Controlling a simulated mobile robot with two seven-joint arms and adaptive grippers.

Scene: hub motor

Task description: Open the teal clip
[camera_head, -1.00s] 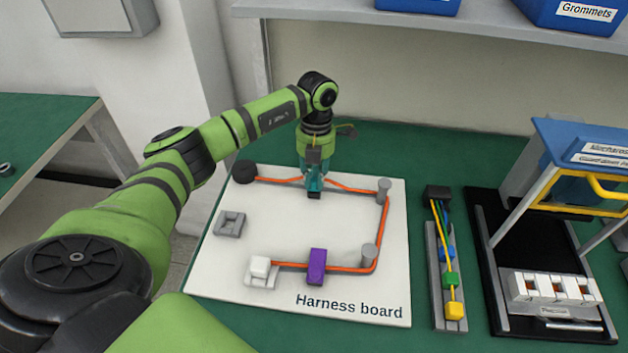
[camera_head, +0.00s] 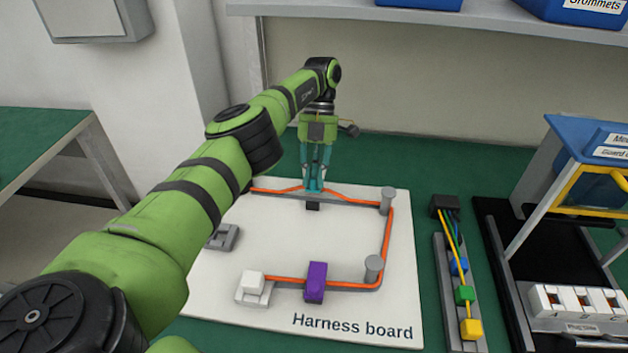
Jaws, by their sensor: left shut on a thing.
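The teal clip (camera_head: 314,187) is at the top edge of the harness board (camera_head: 215,290), on the stretch of orange cable (camera_head: 345,195) there. My left gripper (camera_head: 314,184) points down from above and is shut on the teal clip. The fingers hide much of the clip, so how far its lid is open cannot be told. A dark block (camera_head: 312,206) shows just below the fingertips. My right gripper is not in view.
A purple clip (camera_head: 316,282) and a white connector (camera_head: 253,282) sit along the lower cable run. Grey posts (camera_head: 387,201) guide the cable. A coloured-wire holder (camera_head: 447,265) and a blue-topped stand (camera_head: 575,150) are to the right. The board's middle is clear.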

